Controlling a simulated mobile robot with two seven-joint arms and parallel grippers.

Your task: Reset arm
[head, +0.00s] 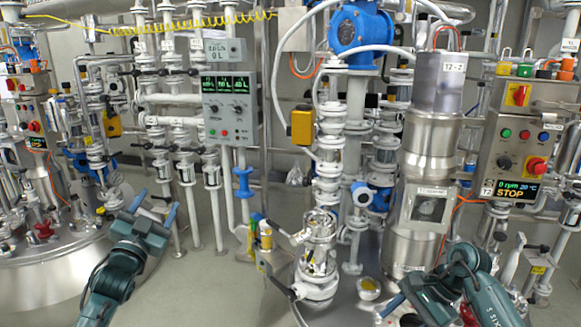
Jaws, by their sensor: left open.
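My left arm comes in from the lower left. My left gripper (155,207) is raised over open floor, its two blue-tipped fingers spread apart with nothing between them. My right arm (462,285) is bent at the lower right, in front of the steel column. Its gripper end (392,306) points left near the bottom edge. It is small and partly hidden, so I cannot tell how its fingers stand.
A steel vessel (60,270) stands at the left. A valve and pipe column (318,245) stands in the centre, beside a large steel column (412,255). A control panel (516,150) showing STOP is at the right. Grey floor (205,290) is free at centre-left.

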